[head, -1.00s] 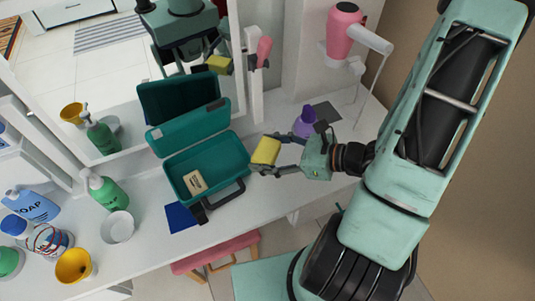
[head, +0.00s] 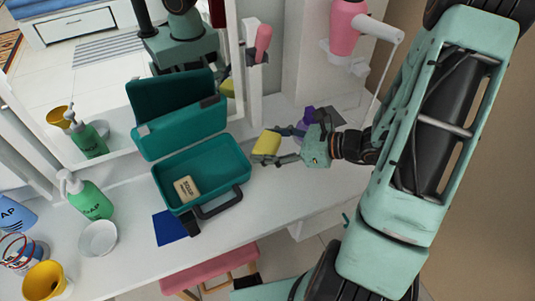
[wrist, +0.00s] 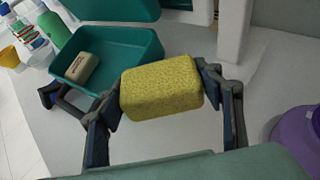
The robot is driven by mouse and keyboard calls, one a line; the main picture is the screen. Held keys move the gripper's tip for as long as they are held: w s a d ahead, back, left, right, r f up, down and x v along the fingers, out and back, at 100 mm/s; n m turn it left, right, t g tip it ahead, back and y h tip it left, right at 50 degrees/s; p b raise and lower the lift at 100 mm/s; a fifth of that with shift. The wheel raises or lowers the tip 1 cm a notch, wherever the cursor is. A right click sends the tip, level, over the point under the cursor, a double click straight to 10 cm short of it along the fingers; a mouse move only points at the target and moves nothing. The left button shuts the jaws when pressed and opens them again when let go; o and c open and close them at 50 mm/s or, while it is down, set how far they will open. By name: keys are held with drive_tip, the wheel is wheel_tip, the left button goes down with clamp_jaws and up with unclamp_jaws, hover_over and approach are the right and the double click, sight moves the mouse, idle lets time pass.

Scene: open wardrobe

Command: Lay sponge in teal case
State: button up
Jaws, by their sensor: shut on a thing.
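The yellow sponge (head: 267,143) is held between the fingers of my gripper (head: 279,146), to the right of the teal case. In the wrist view the sponge (wrist: 161,87) sits between both fingertips, in front of the case. The teal case (head: 237,158) lies open on the white counter, its lid (head: 180,113) raised at the back against the mirror side. A beige soap bar (head: 187,188) lies inside the case near its left end; it also shows in the wrist view (wrist: 82,67). The rest of the case floor is bare.
A purple bottle (wrist: 297,135) stands right of my gripper. A green pump bottle (head: 91,198), white bowl (head: 98,238) and yellow cup (head: 46,281) stand left of the case. A blue square (head: 168,228) lies in front. A mirror rises behind.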

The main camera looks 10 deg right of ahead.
drive_tip(key=shift+w+d+f, duration=0.25)
drive_tip(key=shift+w+f, duration=0.65)
drive_tip(key=shift+f, duration=0.25)
drive_tip(key=shift+f+b, duration=0.4)
drive_tip(key=shift+f, duration=1.15)
drive_tip(key=shift+f, duration=0.15)
drive_tip(key=o, duration=0.8)
drive_tip(key=shift+o, duration=0.2)
